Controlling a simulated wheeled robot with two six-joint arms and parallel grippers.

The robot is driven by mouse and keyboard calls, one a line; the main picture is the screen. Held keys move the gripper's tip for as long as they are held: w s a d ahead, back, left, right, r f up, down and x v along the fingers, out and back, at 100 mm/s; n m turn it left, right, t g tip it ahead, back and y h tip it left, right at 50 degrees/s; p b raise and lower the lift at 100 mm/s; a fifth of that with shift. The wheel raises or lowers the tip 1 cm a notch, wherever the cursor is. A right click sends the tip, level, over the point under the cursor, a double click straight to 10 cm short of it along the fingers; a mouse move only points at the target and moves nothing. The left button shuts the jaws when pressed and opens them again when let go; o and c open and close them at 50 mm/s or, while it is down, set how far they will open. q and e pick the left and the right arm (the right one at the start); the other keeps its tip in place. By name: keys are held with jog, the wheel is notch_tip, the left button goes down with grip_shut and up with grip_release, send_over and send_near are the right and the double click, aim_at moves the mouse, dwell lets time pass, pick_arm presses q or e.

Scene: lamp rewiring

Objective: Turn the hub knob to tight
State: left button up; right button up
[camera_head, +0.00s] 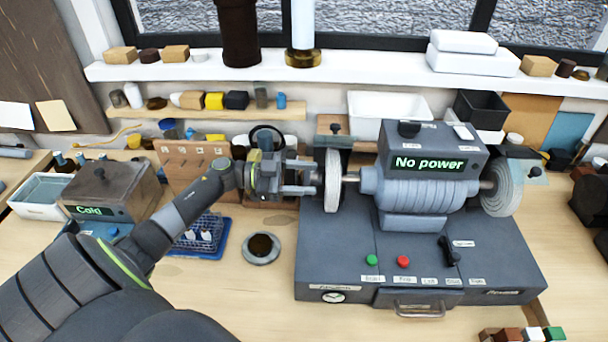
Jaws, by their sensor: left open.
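A grey bench machine (420,262) carries a motor housing (418,190) with a pale wheel on each end of its shaft. The left wheel (333,180) is seen nearly edge-on. My left gripper (312,178) is open at the outer, left side of this wheel, with its fingers pointing right at the hub. The hub knob cannot be made out clearly; the fingers and the small dark parts between them and the wheel cover that spot. I cannot tell whether the fingers touch it. My right gripper is not in view.
The machine's display (428,163) reads "No power". Its front has a green button (371,260), a red button (403,262) and a black lever (449,251). A box (112,190) reading "Cold", a blue rack (205,237) and a round dish (261,248) stand left.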

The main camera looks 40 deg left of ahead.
pick_arm(q)
jog(key=c, duration=1)
